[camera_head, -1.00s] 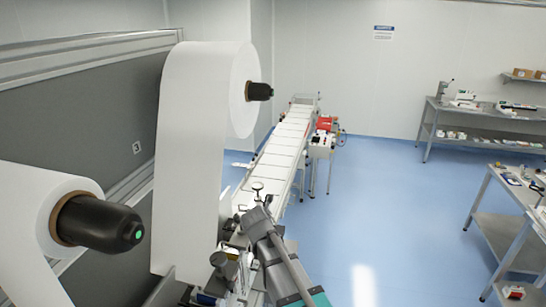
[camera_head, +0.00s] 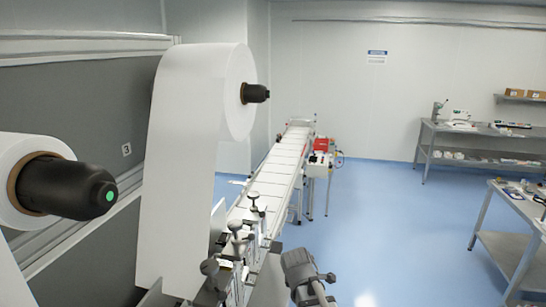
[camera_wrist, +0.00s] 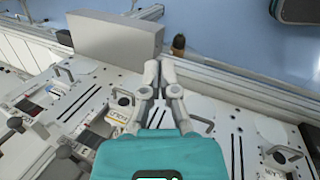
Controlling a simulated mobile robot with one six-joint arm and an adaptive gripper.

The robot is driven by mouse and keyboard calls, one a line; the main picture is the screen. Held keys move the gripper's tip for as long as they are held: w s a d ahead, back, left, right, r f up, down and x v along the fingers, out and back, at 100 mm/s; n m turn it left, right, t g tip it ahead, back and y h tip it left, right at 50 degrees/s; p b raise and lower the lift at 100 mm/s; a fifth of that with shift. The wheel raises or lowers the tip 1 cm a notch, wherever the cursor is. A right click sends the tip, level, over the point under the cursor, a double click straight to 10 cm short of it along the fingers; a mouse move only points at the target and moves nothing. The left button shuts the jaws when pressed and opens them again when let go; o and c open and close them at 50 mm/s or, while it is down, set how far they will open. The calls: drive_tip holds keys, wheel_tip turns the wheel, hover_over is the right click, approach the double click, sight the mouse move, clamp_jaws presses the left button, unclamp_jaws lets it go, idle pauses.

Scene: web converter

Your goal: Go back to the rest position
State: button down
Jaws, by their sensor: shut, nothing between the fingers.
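My gripper (camera_wrist: 159,68) shows in the wrist view with its two grey fingers together and nothing between them. It is above the machine's white plate (camera_wrist: 215,118), which carries slots, clamps and handles. In the head view, part of my arm shows at the bottom centre, to the right of the machine's clamps; the fingertips cannot be made out there.
A large white web roll (camera_head: 190,130) hangs at left, with another roll (camera_head: 30,165) nearer. A conveyor (camera_head: 275,170) runs toward the back wall. Workbenches (camera_head: 470,145) stand at right. A grey block (camera_wrist: 115,38) lies near the plate's edge. The blue floor (camera_head: 390,220) is open.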

drive_tip(key=s+d+f+m+g+y+b, duration=0.1)
drive_tip(key=s+d+f+m+g+b, duration=0.1)
drive_tip(key=s+d+f+m+b, duration=0.2)
drive_tip(key=s+d+f+m+g+b, duration=0.1)
drive_tip(key=s+d+f+m+b, duration=0.3)
drive_tip(key=s+f+m+b, duration=0.3)
drive_tip(key=shift+s+f+m+g+y+b, duration=0.4)
drive_tip(key=shift+f+m, duration=1.2)
drive_tip(key=shift+m, duration=1.5)
drive_tip(key=shift+w, duration=0.1)
